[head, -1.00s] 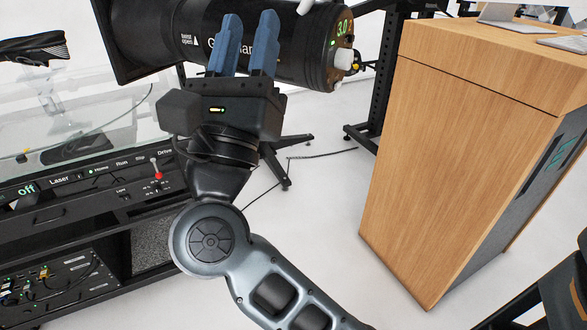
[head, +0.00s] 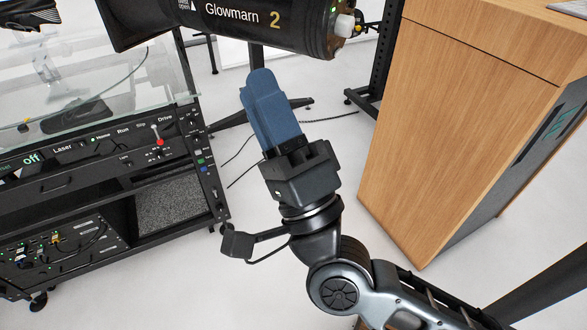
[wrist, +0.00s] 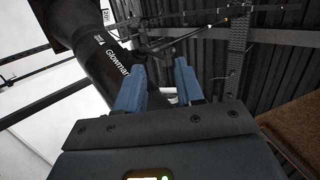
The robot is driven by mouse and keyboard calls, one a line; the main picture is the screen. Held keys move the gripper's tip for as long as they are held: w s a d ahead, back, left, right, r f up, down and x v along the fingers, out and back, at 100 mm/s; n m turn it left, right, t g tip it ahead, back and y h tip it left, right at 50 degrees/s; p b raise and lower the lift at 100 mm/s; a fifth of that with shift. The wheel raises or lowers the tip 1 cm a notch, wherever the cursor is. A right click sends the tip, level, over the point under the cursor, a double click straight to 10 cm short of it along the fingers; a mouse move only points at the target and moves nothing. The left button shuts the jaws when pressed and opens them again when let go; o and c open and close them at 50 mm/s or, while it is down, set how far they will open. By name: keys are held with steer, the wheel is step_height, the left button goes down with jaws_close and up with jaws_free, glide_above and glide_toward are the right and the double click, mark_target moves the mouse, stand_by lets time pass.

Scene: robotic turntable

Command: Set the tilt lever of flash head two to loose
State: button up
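Flash head two (head: 235,27), a black cylinder marked "Glowmarn 2", runs along the top of the head view, its top cut off by the frame. It also shows at upper left in the wrist view (wrist: 88,60). My gripper (head: 257,80) has blue fingers and points up from just below the flash head's body, seen edge-on in the head view. In the wrist view the fingers (wrist: 160,72) stand apart. A small pale part (wrist: 167,93) shows between them; I cannot tell what it is. I cannot make out the tilt lever or its setting.
A wooden lectern (head: 450,100) stands close on the right. A black-framed laser bench (head: 100,155) with a clear cover fills the left. Stand legs (head: 232,120) and a cable are on the white floor behind my gripper. A black post (head: 385,60) rises behind the flash head.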

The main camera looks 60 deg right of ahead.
steer(key=s+a+f+n+g+y+p, duration=0.1)
steer(key=s+a+f+n+y, duration=0.1)
steer(key=s+f+n+y, duration=0.3)
steer(key=shift+a+f+n+g+y, duration=0.25)
steer(key=shift+f+n+y, duration=0.6)
steer(key=shift+n+y, duration=1.9)
steer(key=shift+w+n+h, duration=0.1)
steer(key=shift+n+h, duration=0.65)
